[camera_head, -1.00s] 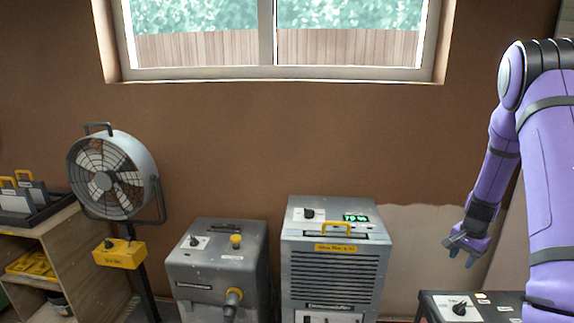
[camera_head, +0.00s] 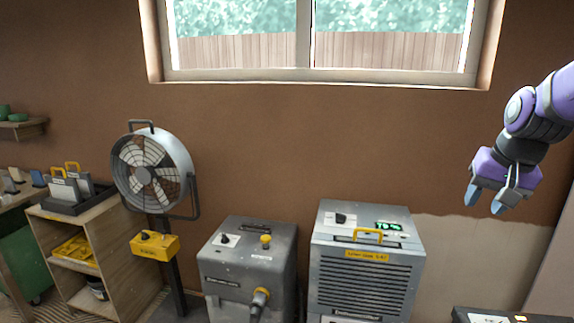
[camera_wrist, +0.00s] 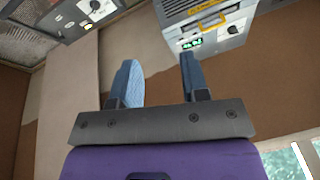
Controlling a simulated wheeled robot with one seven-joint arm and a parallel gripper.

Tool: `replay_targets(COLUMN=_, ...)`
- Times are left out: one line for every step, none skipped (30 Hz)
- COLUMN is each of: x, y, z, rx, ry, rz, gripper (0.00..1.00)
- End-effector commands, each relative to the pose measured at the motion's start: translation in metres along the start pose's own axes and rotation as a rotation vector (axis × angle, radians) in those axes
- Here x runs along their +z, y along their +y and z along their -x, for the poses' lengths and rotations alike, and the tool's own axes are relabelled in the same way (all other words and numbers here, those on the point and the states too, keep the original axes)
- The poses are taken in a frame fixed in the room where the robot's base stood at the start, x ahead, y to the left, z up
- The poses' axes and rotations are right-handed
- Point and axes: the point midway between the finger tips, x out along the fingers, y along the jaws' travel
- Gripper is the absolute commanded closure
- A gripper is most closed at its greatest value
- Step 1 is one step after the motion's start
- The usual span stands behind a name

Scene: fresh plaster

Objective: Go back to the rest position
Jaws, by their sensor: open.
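My gripper (camera_head: 484,203) is at the right of the head view, on my purple arm, raised in front of the brown wall. Its blue fingertips point down and are apart, with nothing between them. In the wrist view my gripper (camera_wrist: 158,80) also shows two separated blue fingers and an empty gap. The gripper is above and to the right of the grey dehumidifier-like unit (camera_head: 366,285), apart from it.
A grey machine (camera_head: 245,270) stands left of that unit. A fan (camera_head: 150,175) on a stand and a wooden shelf (camera_head: 105,235) are further left. A dark box (camera_head: 500,317) with controls is at the lower right. A window (camera_head: 310,75) is above.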

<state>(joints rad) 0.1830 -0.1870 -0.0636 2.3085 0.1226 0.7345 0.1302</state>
Motion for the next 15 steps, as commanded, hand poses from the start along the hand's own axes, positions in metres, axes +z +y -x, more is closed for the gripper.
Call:
replay_targets(x=0.013, y=-0.005, z=0.013, rx=-0.007, ry=0.016, rz=0.037, gripper=0.58)
replay_targets(x=0.020, y=-0.007, z=0.019, rx=-0.010, ry=0.023, rz=0.058, gripper=0.58)
replay_targets(x=0.030, y=-0.010, z=0.027, rx=-0.013, ry=0.030, rz=0.087, gripper=0.58)
replay_targets(x=0.038, y=-0.012, z=0.033, rx=-0.015, ry=0.037, rz=0.108, gripper=0.58)
replay_targets(x=0.045, y=-0.013, z=0.039, rx=-0.016, ry=0.044, rz=0.130, gripper=0.58)
replay_targets(x=0.056, y=-0.015, z=0.046, rx=-0.019, ry=0.053, rz=0.158, gripper=0.58)
replay_targets(x=0.064, y=-0.016, z=0.051, rx=-0.020, ry=0.059, rz=0.180, gripper=0.58)
replay_targets(x=0.071, y=-0.017, z=0.056, rx=-0.021, ry=0.066, rz=0.201, gripper=0.58)
replay_targets(x=0.082, y=-0.018, z=0.062, rx=-0.022, ry=0.076, rz=0.228, gripper=0.58)
replay_targets(x=0.089, y=-0.018, z=0.067, rx=-0.023, ry=0.083, rz=0.248, gripper=0.58)
replay_targets(x=0.097, y=-0.018, z=0.071, rx=-0.024, ry=0.090, rz=0.269, gripper=0.58)
replay_targets(x=0.107, y=-0.018, z=0.075, rx=-0.024, ry=0.100, rz=0.296, gripper=0.58)
replay_targets(x=0.115, y=-0.017, z=0.079, rx=-0.025, ry=0.108, rz=0.315, gripper=0.58)
replay_targets(x=0.122, y=-0.017, z=0.082, rx=-0.025, ry=0.114, rz=0.334, gripper=0.58)
replay_targets(x=0.131, y=-0.016, z=0.086, rx=-0.024, ry=0.122, rz=0.357, gripper=0.58)
